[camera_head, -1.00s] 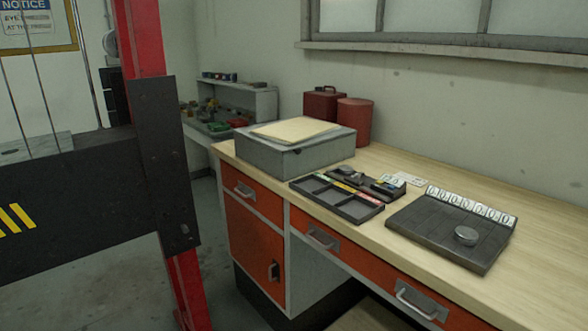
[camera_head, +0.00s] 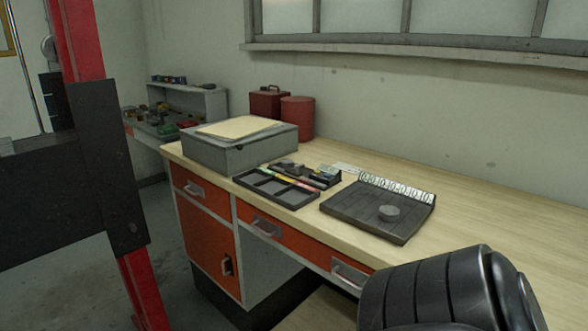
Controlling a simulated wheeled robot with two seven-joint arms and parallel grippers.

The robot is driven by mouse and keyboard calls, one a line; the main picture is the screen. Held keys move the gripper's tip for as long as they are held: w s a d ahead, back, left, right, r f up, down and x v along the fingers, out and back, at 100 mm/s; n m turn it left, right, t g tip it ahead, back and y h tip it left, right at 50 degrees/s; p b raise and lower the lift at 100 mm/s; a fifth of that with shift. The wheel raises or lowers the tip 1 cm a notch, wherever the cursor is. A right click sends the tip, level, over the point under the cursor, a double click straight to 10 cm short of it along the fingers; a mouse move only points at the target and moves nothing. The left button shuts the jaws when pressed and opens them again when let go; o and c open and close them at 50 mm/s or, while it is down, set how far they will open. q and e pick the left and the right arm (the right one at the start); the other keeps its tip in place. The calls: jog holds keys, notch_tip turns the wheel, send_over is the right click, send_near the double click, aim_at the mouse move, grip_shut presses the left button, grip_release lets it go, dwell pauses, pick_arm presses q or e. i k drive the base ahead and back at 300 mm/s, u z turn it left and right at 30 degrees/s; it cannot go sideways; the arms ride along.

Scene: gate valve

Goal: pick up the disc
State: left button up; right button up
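A small round grey disc (camera_head: 389,213) lies on a dark flat tray (camera_head: 345,212) on the wooden workbench (camera_head: 480,216). The tray has a raised strip of white number tags (camera_head: 397,188) along its back edge. The disc is toward the tray's right front part. No gripper is in view.
Left of the tray is a black compartment tray (camera_head: 276,188) with small items behind it. A grey box (camera_head: 240,147) with papers on top, a red can (camera_head: 297,118) and a dark red case (camera_head: 268,104) stand further back. A black ribbed object (camera_head: 440,292) fills the lower right. The bench's right side is clear.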

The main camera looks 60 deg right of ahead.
aim_at(287, 163)
jog(key=k, duration=0.45)
jog(key=z, duration=1.05)
